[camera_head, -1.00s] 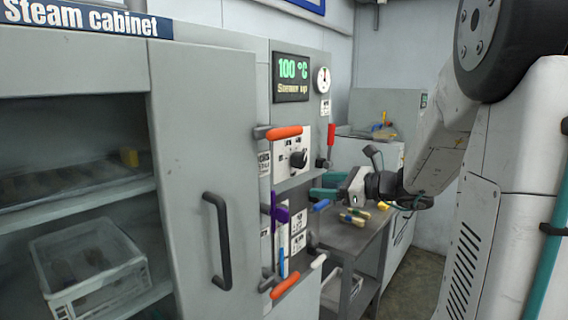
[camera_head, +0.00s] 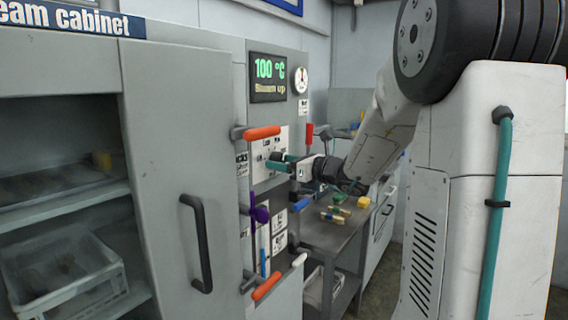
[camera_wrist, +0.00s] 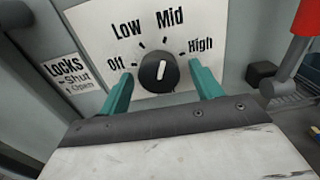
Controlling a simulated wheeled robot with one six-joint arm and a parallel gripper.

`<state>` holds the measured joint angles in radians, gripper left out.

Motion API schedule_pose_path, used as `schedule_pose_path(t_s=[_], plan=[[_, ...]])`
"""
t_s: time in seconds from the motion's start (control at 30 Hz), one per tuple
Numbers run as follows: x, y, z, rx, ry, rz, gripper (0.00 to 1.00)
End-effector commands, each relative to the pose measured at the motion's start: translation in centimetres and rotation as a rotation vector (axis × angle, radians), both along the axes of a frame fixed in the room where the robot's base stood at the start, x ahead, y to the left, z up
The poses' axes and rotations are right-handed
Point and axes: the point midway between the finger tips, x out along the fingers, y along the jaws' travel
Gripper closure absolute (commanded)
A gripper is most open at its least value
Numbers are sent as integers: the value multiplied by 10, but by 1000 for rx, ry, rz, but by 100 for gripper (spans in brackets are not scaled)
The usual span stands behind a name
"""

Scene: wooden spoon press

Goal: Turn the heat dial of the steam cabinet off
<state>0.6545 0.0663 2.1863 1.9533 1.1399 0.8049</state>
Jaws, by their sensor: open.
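The heat dial (camera_wrist: 150,76) is a round black knob on a white plate marked Off, Low, Mid and High (camera_wrist: 90,65). My gripper (camera_wrist: 160,73) is open, with one teal finger on each side of the dial. I cannot tell whether either finger touches it. In the head view my gripper (camera_head: 279,163) is at the control panel of the steam cabinet (camera_head: 165,110), and the fingers mostly hide the dial there. The display (camera_head: 268,78) reads 100 °C.
An orange-handled lever (camera_head: 262,132) is just above my gripper and a red one (camera_head: 309,134) to its right. A purple handle (camera_head: 260,214) and another orange lever (camera_head: 266,287) are below. A side table (camera_head: 330,232) with small coloured items stands right of the panel.

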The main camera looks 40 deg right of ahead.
Motion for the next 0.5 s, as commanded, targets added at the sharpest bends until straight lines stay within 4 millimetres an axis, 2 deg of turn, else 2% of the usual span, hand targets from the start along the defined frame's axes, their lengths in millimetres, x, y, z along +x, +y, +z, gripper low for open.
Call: schedule_pose_path(t_s=[0.13, 0.3, 0.5], plan=[[0, 0, 0, 0, 0, 0, 35], [0, 0, 0, 0, 0, 0, 80], [0, 0, 0, -5, -2, -1, 80]])
